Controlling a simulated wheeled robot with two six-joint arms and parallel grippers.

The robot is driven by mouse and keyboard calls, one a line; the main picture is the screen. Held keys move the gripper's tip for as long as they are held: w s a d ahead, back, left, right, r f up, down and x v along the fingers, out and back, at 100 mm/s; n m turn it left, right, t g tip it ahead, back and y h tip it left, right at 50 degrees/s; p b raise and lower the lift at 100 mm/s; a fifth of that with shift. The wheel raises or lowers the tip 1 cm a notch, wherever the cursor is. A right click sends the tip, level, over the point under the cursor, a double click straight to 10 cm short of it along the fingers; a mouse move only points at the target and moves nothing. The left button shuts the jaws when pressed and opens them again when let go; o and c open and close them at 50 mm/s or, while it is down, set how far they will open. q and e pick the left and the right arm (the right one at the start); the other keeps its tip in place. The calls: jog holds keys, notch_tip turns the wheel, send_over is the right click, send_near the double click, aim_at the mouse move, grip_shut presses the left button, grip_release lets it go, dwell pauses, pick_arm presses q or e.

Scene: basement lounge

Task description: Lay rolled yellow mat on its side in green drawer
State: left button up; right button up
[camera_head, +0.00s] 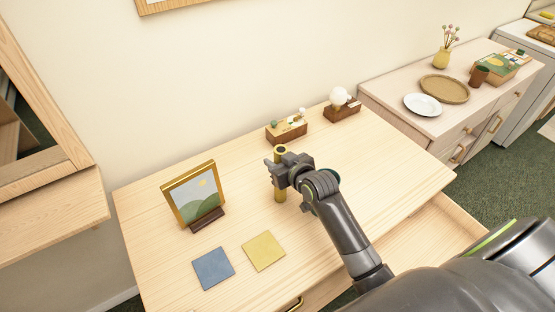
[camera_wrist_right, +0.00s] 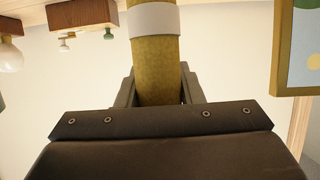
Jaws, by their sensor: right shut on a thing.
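The rolled yellow mat (camera_head: 280,190) is upright over the desk top in the head view, with its dark hollow top end showing. I cannot tell whether its lower end touches the desk. My right gripper (camera_head: 277,172) is shut around it. In the right wrist view the mat (camera_wrist_right: 157,75) runs between the fingers, with a pale band (camera_wrist_right: 153,18) around it. An open drawer (camera_head: 450,222) of pale wood sticks out at the desk's right front; no green shows on the visible part. My arm and body hide some of it. My left gripper is out of view.
On the desk (camera_head: 150,235) stand a framed picture (camera_head: 195,195) and two small wooden boxes with ornaments (camera_head: 287,128) (camera_head: 342,110). A blue square (camera_head: 213,268) and a yellow square (camera_head: 264,251) lie flat in front. A dresser (camera_head: 395,95) with dishes stands to the right.

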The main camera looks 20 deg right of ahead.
jog(key=shift+f, duration=0.1)
jog(key=o, duration=1)
jog(key=shift+r, duration=0.2)
jog(key=b+v, duration=0.1)
jog(key=v, duration=1.1)
jog(key=shift+d, duration=0.1)
